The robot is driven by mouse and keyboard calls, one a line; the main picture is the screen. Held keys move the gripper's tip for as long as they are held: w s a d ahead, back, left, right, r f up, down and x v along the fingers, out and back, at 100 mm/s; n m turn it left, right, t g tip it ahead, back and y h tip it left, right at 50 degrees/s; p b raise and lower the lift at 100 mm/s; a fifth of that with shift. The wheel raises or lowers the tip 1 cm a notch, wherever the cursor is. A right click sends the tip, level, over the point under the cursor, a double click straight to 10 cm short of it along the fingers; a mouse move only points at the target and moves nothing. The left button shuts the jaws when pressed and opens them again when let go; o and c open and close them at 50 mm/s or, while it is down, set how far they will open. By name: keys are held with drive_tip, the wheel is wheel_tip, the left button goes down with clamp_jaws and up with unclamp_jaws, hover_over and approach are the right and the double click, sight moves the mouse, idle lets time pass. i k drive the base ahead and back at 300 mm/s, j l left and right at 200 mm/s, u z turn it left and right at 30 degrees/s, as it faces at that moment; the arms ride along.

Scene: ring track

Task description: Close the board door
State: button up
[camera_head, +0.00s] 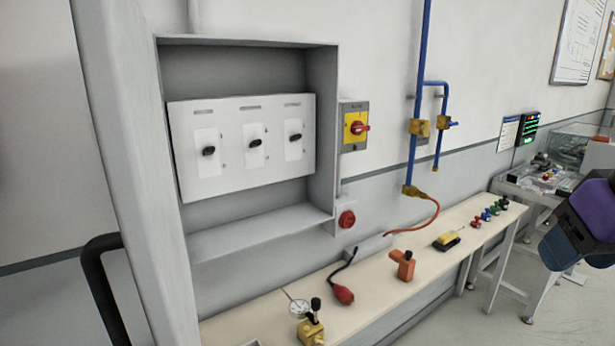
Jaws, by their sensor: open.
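The board is a grey open-fronted box (321,120) on the wall, with a white panel (245,182) of three black switches inside. Its door (135,170) is a tall pale grey panel at the left of the box, swung out towards me and seen nearly edge-on. A black bar handle (97,275) sticks out on the door's left side. The door's top and bottom are cut off by the frame. My gripper (578,228), dark with purple, is partly in view at the right edge, open, empty and far from the door.
A narrow bench (365,277) runs below the box. It carries a brass valve piece (311,331), a red plug (344,294), an orange block (402,265) and a yellow tool (446,241). A red-yellow switch (355,128) and blue pipes (415,90) are on the wall.

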sight(114, 40)
drive_tip(key=u, duration=1.35)
drive_tip(key=k+j+u, duration=0.15)
drive_tip(key=j, duration=0.2)
drive_tip(key=k+j+u, duration=0.15)
drive_tip(key=j, duration=0.25)
drive_tip(key=k, duration=0.1)
